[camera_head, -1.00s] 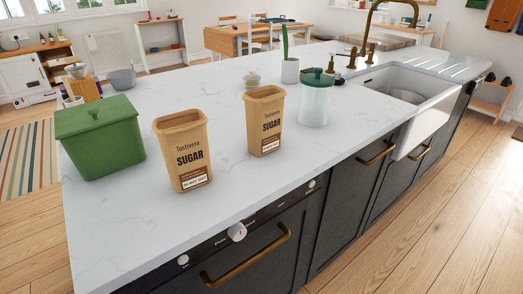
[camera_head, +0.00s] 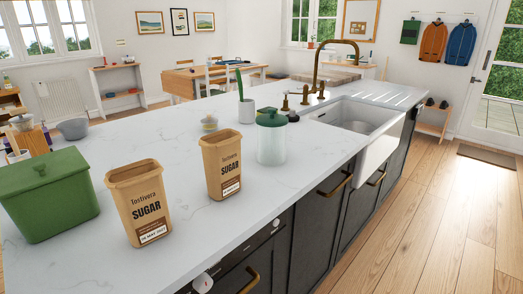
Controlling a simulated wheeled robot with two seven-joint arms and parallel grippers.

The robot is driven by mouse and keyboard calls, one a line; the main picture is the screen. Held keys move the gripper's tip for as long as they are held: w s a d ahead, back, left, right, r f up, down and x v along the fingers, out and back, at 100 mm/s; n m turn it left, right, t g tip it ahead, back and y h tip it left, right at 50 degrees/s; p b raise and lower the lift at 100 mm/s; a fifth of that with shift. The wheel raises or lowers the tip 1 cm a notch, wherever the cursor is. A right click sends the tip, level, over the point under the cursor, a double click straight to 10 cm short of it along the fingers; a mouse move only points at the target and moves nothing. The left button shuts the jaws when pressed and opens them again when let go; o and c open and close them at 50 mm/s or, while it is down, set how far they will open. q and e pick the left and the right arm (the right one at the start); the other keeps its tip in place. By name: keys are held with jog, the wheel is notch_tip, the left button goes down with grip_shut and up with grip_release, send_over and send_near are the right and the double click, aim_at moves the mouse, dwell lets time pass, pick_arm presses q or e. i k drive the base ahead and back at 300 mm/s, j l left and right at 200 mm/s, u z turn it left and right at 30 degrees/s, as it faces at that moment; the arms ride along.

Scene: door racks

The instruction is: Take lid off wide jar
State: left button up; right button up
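A clear glass jar (camera_head: 271,146) stands upright on the white countertop, right of the sugar containers. A dark green lid (camera_head: 272,118) with a small knob sits on top of it. I cannot tell from the picture alone which one the task calls the wide jar. Neither of my grippers shows in the head view.
Two open tan sugar containers (camera_head: 139,204) (camera_head: 222,166) stand between the green container and the glass jar. Floor (camera_head: 440,220) is clear at right.

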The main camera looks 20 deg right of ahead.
aim_at(271, 119)
jog(key=i+l+u, duration=0.2)
jog(key=l+u, duration=0.2)
jog(key=l, duration=0.25)
jog(key=i+l+u, duration=0.1)
jog(key=l+u, duration=0.3)
jog(key=l, duration=0.25)
jog(key=l+u, duration=0.45)
jog(key=l, duration=0.25)
jog(key=k+l+u, duration=0.15)
jog(key=l+u, duration=0.25)
jog(key=l, duration=0.3)
jog(key=k+l+u, duration=0.2)
jog(key=l+u, duration=0.2)
jog(key=l, duration=0.3)
